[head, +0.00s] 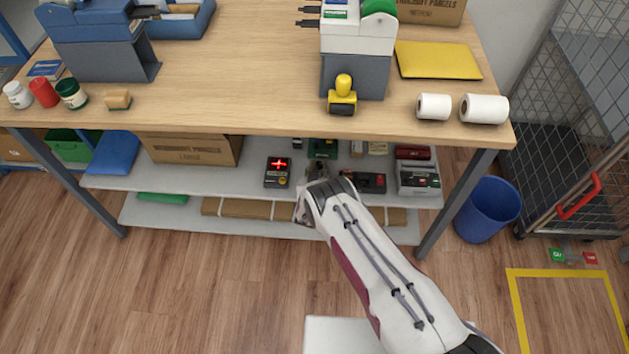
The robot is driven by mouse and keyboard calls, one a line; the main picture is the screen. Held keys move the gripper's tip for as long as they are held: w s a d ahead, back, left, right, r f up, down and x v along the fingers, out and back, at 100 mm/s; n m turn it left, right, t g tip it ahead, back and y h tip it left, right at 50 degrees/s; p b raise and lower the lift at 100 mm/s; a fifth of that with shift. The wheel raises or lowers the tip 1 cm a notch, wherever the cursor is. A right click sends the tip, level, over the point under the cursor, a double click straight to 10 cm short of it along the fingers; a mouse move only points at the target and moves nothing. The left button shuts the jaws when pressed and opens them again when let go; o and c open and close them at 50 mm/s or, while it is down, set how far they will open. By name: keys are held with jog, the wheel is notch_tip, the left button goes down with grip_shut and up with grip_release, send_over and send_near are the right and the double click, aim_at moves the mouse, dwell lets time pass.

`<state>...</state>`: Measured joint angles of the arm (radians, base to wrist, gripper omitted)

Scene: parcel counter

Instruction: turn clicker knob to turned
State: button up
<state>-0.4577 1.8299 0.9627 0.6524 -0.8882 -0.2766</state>
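I cannot tell for sure which thing is the clicker. A small dark device (277,172) with a lit red sign and a small pale round part near its lower edge lies on the upper shelf under the counter. Whether that part is a knob, and how it is set, is too small to tell. My gripper (316,172) is at the same shelf, just right of this device and apart from it in the picture. My wrist partly covers the gripper, and its fingers are too small to read.
The wooden counter (240,75) overhangs the shelf. Right of my gripper lie a dark red-and-black device (371,182) and a grey-white box (418,178). A green device (323,148) sits behind. A cardboard box (190,149) stands left. A blue bin (487,209) stands on the floor.

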jog(key=v, duration=1.1)
jog(key=shift+s+r, duration=0.2)
dwell(0.5)
jog(key=shift+f, duration=0.1)
dwell(0.5)
